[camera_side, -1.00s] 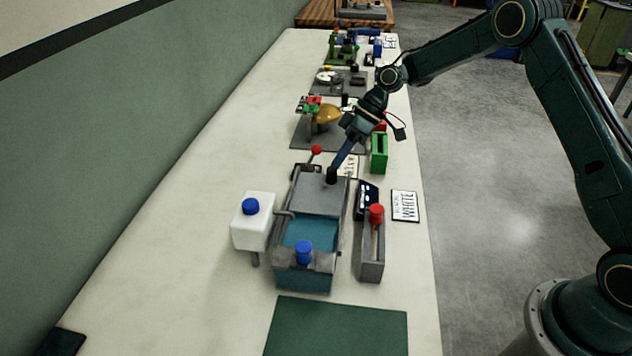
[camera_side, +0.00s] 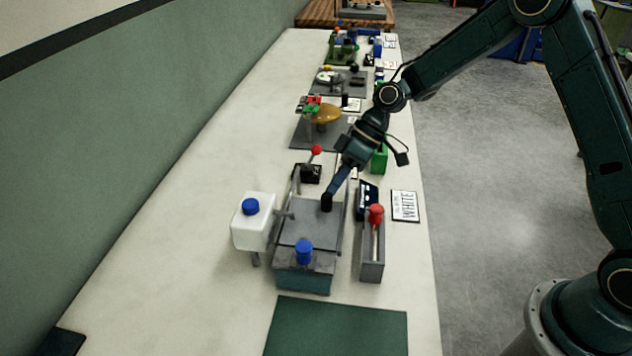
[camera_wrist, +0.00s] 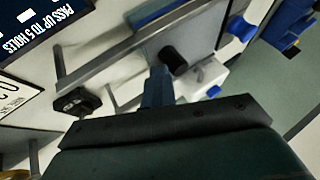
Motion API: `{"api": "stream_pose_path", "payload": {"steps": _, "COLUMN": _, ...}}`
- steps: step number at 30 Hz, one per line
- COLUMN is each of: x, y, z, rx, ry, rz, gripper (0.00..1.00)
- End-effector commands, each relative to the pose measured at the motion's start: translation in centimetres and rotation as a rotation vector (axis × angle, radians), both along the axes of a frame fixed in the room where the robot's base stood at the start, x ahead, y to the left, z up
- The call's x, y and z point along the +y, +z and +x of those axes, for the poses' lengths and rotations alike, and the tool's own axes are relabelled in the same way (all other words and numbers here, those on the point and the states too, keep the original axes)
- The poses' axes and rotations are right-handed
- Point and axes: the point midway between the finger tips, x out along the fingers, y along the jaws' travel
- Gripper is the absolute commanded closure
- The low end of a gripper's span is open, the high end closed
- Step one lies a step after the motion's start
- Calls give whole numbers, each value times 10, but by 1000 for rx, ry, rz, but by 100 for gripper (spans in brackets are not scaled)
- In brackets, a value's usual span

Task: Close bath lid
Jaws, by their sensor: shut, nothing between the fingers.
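The bath (camera_side: 303,279) is a tank with blue-green sides on the pale bench in the side view. Its grey lid (camera_side: 309,225) lies flat over the top, and no liquid surface shows now. A black knob (camera_side: 326,203) stands on the lid and also shows in the wrist view (camera_wrist: 173,61). My gripper (camera_side: 328,196) points down at the knob from behind and to the right. It is shut and empty, with its tip at or against the knob; exact contact is hard to tell. In the wrist view its blue fingers (camera_wrist: 157,88) end beside the knob.
A white bottle with a blue cap (camera_side: 252,226) stands left of the bath. A blue knob (camera_side: 304,251) sits at the bath's front. A grey holder with a red knob (camera_side: 373,250) is at right. A red-topped lever (camera_side: 316,151) stands behind.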

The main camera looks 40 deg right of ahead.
Motion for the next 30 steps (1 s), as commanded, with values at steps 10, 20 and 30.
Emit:
{"api": "stream_pose_path", "payload": {"steps": 10, "x": 6, "y": -1, "z": -8, "rx": 6, "ry": 8, "rz": 2, "gripper": 100}}
{"api": "stream_pose_path", "payload": {"steps": 20, "x": 2, "y": -1, "z": -6, "rx": 9, "ry": 10, "rz": 3, "gripper": 100}}
{"api": "stream_pose_path", "payload": {"steps": 30, "x": -32, "y": 0, "z": 20, "rx": -3, "ry": -5, "rz": -2, "gripper": 100}}
